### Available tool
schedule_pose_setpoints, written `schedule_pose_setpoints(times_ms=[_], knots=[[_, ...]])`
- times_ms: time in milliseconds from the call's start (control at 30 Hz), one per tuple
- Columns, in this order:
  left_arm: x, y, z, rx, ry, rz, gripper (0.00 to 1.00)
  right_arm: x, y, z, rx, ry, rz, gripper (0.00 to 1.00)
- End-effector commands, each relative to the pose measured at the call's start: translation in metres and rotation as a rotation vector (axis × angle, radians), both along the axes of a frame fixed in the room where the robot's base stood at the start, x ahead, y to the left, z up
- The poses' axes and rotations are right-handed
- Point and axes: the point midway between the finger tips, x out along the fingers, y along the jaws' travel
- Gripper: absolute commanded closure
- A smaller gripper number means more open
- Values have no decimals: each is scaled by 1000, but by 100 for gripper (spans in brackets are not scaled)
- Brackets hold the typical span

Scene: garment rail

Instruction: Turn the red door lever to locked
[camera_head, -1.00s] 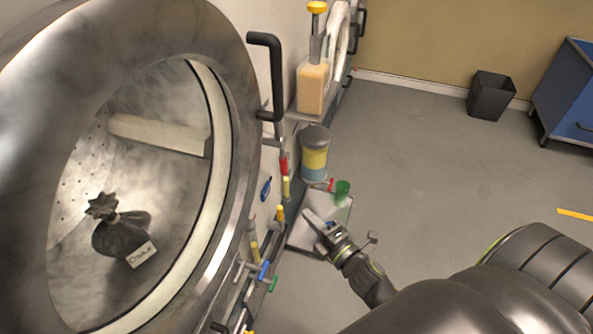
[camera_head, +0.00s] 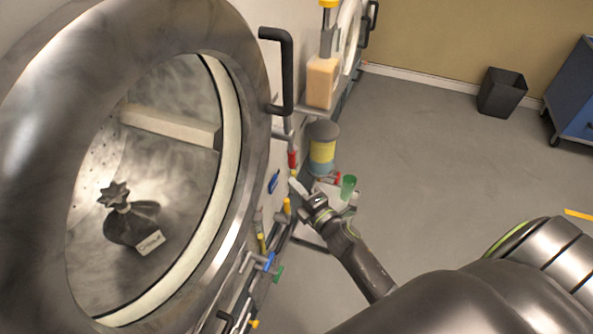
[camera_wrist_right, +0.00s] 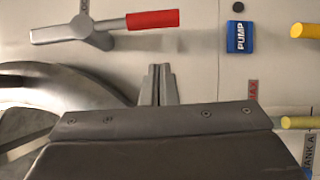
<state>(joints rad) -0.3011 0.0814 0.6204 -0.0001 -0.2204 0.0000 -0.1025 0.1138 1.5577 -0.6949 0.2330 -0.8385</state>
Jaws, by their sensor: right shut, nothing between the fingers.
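The red lever (camera_wrist_right: 152,19) shows in the right wrist view at the upper left. Its grey hub (camera_wrist_right: 85,30) is on the pale panel, and its red grip points right, near level in that picture. It is also small in the head view (camera_head: 292,159). My right gripper (camera_wrist_right: 158,72) is shut and empty. Its fingertips appear just below the red grip in the wrist view, with a visible gap. In the head view the right gripper (camera_head: 298,188) is close to the panel, below the red grip. My left gripper is not in view.
A blue PUMP tag (camera_wrist_right: 239,38) and yellow handles (camera_wrist_right: 306,31) are right of the lever in the wrist view. A large round metal door (camera_head: 245,120) with a dark bag (camera_head: 128,222) behind its glass fills the left. Open floor (camera_head: 420,150) lies right.

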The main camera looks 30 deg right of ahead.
Motion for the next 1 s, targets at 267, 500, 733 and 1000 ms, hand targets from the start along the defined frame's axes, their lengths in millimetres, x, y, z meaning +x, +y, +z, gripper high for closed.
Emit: schedule_pose_setpoints(times_ms=[267, 500, 733, 1000], knots=[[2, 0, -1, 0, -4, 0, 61, 35, -18, 2, -2, 1, 0, 100], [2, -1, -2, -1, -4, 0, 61, 42, -23, 3, 0, 1, -1, 100], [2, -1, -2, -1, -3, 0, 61, 42, -23, 3, 0, 1, -1, 100], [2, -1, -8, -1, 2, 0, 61, 46, -23, 1, -9, -6, 0, 100]])
